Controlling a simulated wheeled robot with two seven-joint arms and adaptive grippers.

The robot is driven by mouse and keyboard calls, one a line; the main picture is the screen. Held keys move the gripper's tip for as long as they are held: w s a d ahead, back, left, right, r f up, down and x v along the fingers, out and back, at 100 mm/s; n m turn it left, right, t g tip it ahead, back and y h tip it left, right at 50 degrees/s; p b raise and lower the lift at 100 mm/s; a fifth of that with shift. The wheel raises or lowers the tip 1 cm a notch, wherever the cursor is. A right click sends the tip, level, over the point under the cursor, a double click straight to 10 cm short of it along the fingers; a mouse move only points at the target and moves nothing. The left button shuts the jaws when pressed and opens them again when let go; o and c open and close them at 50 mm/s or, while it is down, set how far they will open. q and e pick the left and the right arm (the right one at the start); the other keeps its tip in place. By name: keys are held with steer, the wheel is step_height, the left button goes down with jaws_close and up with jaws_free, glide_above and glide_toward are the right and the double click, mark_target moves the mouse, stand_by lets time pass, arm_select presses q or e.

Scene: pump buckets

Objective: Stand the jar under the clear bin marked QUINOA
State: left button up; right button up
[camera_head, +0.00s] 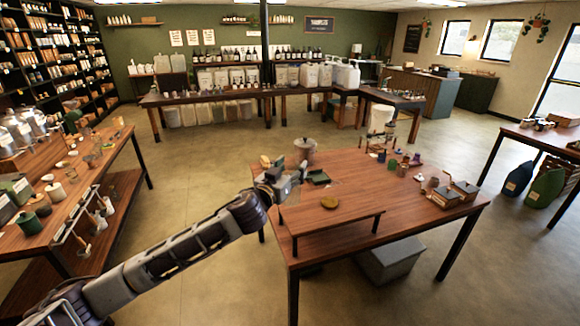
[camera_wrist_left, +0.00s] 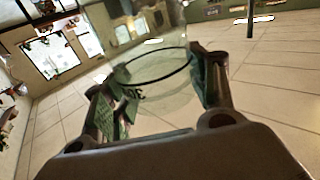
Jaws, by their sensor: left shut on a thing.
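My left gripper (camera_head: 283,184) is over the left edge of the middle wooden table. In the head view the jar is hard to make out against the gripper. Several clear bins (camera_head: 20,132) stand at the far left, but their labels are too small to read, so I cannot tell which says QUINOA. My right gripper is out of view.
A left counter (camera_head: 90,185) holds canisters and jars. Open floor (camera_head: 205,165) lies between them.

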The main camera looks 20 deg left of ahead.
arm_select(q)
steer(key=s+a+f+n+y, duration=0.1)
steer(key=s+a+f, duration=0.1)
steer(key=s+f, duration=0.4)
steer(key=s+a+f+n+y, duration=0.1)
steer(key=s+f, duration=0.6)
steer(key=f, duration=0.9)
steer(key=shift+s+a+y, duration=0.2)
steer(key=shift+a+y, duration=0.15)
steer(key=shift+y, duration=0.35)
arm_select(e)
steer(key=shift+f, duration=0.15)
